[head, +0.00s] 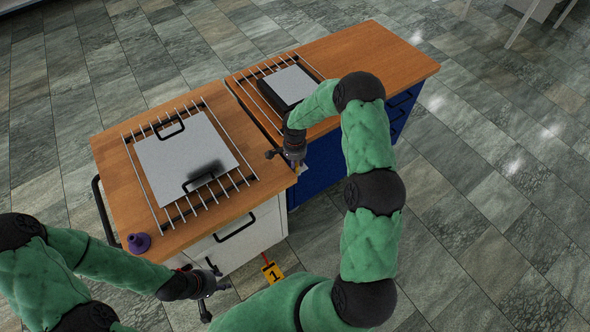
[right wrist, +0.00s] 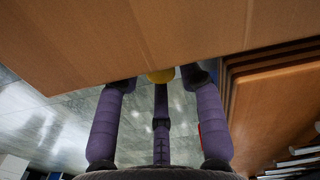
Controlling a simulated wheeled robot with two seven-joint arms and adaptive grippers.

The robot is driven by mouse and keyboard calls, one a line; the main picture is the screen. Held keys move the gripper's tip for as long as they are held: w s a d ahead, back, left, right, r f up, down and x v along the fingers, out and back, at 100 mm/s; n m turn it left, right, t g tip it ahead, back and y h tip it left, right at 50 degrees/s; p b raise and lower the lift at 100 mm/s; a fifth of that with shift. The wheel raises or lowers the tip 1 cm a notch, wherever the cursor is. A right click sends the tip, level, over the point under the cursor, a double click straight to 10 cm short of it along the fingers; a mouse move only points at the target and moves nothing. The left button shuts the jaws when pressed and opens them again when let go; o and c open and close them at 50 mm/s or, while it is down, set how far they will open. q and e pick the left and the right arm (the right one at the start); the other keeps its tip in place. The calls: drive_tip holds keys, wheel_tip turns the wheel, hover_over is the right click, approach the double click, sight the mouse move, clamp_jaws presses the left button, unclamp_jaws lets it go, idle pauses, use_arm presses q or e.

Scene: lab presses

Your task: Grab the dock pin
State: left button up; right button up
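A small yellow, round-ended piece (right wrist: 160,76), which may be the dock pin, shows at the wooden edge in the right wrist view. Its lower part is hidden and I cannot tell what it is fixed to. My right gripper (right wrist: 160,88) has its purple fingers spread around it, dark tips apart on either side; I see no firm contact. In the head view my right gripper (head: 287,160) is by the gap between the two cabinets, its fingers apart. My left gripper (head: 213,300) is open and empty, in front of the white cabinet (head: 245,240).
The wooden-topped white cabinet carries a rod rack with a handled metal plate (head: 185,160). A blue cabinet (head: 325,165) behind carries another rack with a plate (head: 293,85). A purple piece (head: 138,242) stands at the near left corner. A yellow tag marked 1 (head: 272,272) hangs in front.

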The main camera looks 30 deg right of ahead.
drive_tip(key=shift+f, duration=0.9)
clamp_jaws()
